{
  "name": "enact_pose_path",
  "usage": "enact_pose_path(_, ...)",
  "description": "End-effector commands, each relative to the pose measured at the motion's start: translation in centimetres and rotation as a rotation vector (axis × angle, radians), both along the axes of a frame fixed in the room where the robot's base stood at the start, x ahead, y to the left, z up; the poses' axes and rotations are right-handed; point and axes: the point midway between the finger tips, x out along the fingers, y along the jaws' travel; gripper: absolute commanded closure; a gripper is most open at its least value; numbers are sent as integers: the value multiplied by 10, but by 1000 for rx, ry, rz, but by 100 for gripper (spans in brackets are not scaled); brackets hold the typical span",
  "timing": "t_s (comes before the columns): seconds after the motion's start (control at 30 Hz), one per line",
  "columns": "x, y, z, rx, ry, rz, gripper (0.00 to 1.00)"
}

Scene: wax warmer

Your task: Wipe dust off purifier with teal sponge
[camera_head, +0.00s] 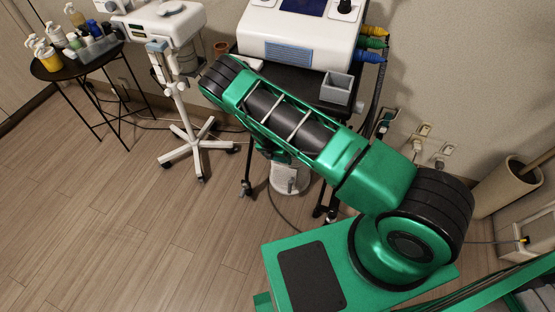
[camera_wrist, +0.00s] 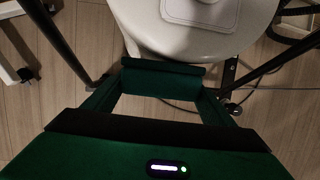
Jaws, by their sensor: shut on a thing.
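The purifier is a white round unit. In the head view it (camera_head: 289,178) stands on the floor below the dark cart. Its round top (camera_wrist: 205,42) fills the upper middle of the wrist view, with a raised rounded-square panel on it. My gripper (camera_wrist: 160,84) is shut on a dark teal block, the teal sponge (camera_wrist: 160,80), at the near edge of the purifier's top. I cannot tell whether the sponge touches the purifier. I see no clear dust on the top. In the head view my arm hides the gripper and sponge.
A white machine (camera_head: 300,32) and a grey open bin (camera_head: 337,88) sit on the cart above the purifier. Cart legs and cables surround the purifier. A wheeled white stand (camera_head: 185,125) is to the left. Wood floor (camera_head: 110,200) at left is clear.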

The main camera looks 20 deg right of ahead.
Motion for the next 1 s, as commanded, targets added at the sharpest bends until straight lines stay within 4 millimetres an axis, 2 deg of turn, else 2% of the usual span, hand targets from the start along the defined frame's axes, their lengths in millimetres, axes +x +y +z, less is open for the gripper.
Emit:
enact_pose_path(0.03,24,-5,18,1,-42,-6,55)
enact_pose_path(1.0,19,0,19,1,-43,-6,55)
